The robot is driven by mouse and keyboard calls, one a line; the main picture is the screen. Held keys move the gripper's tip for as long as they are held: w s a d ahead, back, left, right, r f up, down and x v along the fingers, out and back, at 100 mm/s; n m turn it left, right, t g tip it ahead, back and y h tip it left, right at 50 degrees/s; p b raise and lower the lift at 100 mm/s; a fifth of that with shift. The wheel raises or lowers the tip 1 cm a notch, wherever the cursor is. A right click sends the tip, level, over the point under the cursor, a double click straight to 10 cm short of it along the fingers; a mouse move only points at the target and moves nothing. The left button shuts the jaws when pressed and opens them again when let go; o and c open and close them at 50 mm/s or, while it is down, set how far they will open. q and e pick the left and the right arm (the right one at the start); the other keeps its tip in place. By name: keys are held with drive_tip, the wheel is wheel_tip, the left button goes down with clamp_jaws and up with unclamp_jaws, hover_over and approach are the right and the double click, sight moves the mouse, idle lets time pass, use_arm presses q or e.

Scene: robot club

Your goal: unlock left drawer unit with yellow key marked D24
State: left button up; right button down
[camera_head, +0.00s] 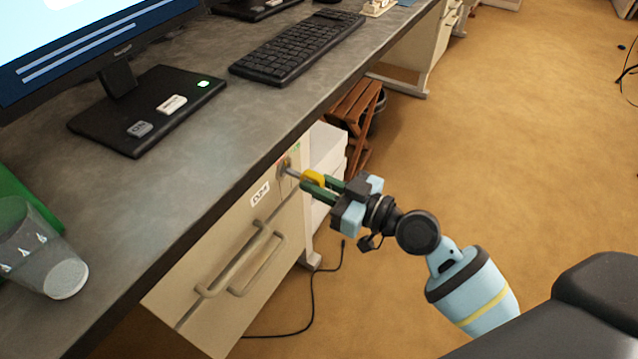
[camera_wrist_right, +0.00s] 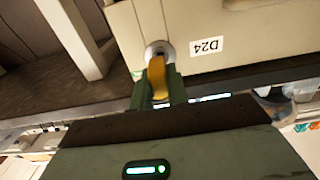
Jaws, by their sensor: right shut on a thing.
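The left drawer unit (camera_head: 205,297) is beige, with long handles and a D24 label (camera_head: 260,194), and stands under the desk. Its round metal lock (camera_head: 285,167) is near the top right corner of its front. My right gripper (camera_head: 312,184) is shut on the yellow key (camera_head: 313,177), whose shaft points at the lock and meets it. In the right wrist view the yellow key (camera_wrist_right: 157,78) is between the green fingers, right at the lock (camera_wrist_right: 160,48), beside the D24 label (camera_wrist_right: 207,46). How deep the shaft sits is hidden. My left gripper is not in view.
The grey desk top (camera_head: 200,140) overhangs the drawer front closely. It holds a keyboard (camera_head: 297,47), a monitor stand (camera_head: 147,108) and a clear cup (camera_head: 40,250). A wooden folding stool (camera_head: 355,115) is beyond the unit. A cable (camera_head: 312,300) lies on the open floor.

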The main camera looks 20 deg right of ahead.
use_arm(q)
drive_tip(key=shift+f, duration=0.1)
use_arm(e)
drive_tip(key=shift+w+a, duration=0.3)
drive_tip(key=shift+w, duration=0.05)
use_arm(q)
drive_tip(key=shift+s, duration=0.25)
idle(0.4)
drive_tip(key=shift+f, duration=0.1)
use_arm(e)
drive_tip(key=shift+w+a, duration=0.15)
drive_tip(key=shift+w, duration=0.05)
use_arm(q)
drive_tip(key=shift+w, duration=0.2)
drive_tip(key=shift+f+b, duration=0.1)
drive_tip(key=shift+b, duration=0.25)
use_arm(e)
drive_tip(key=shift+w+a, duration=0.25)
drive_tip(key=shift+w, duration=0.05)
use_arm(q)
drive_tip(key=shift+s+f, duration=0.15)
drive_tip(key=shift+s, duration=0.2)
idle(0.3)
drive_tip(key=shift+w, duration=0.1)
